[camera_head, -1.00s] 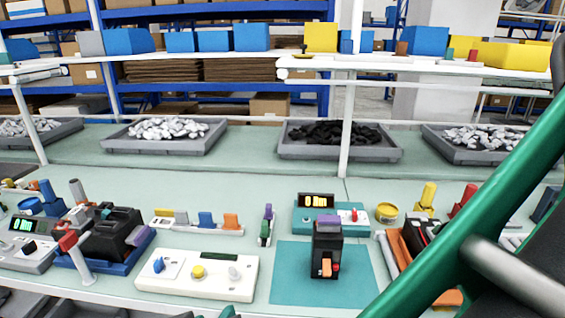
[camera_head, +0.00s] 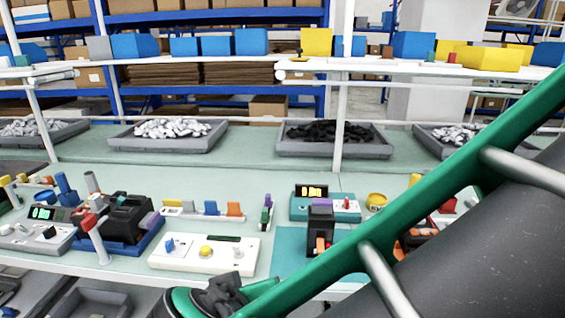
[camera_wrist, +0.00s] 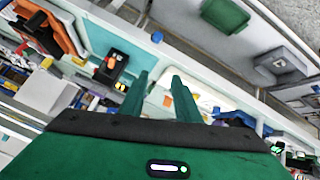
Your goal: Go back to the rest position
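My gripper (camera_wrist: 159,76) shows in the wrist view with its two green fingers apart and nothing between them. In the head view, my green arm crosses the right side down to the bottom middle; the fingers cannot be made out there.
A black device in a blue tray (camera_head: 148,240) is further left. Grey trays of parts (camera_head: 166,145) line the back. A green bin (camera_wrist: 225,14) shows below the table edge.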

